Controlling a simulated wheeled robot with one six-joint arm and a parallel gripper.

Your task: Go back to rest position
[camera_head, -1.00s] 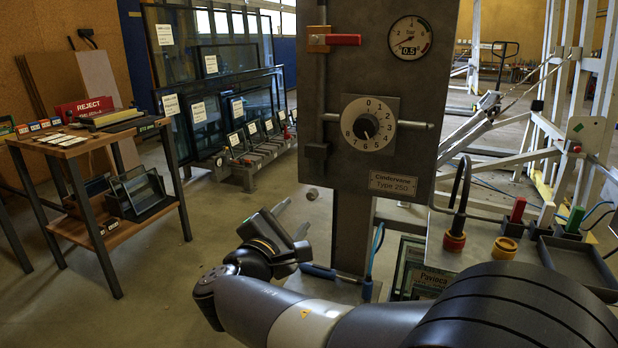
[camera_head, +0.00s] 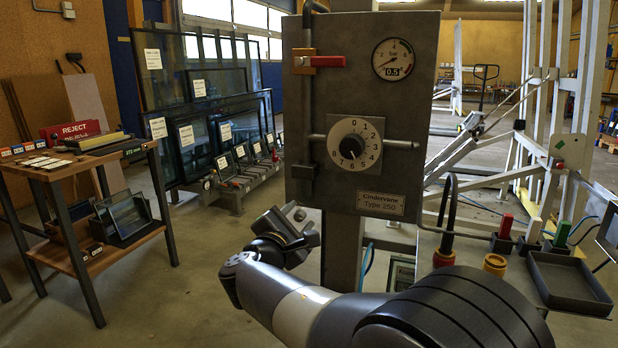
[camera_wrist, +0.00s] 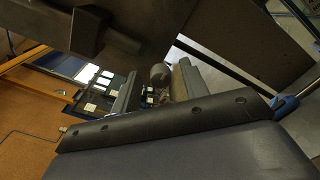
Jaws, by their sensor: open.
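My gripper (camera_head: 300,222) is raised in front of the lower left of the grey control panel (camera_head: 400,120) in the head view, apart from the dial and lever. My arm bends in from the lower right. In the wrist view, the two grey fingers of my gripper (camera_wrist: 158,88) are apart, with nothing held between them. The panel carries a white numbered dial (camera_head: 354,146), a red-handled lever (camera_head: 320,61) lying horizontal, and a gauge (camera_head: 393,60) with a small 0.5 display.
A wooden bench (camera_head: 105,160) with a red REJECT sign (camera_head: 70,131) stands at left. Glass panes (camera_head: 215,80) lean on racks behind. At right are an empty dark tray (camera_head: 570,283), red and green handles and a white frame (camera_head: 545,120). Floor between bench and panel is clear.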

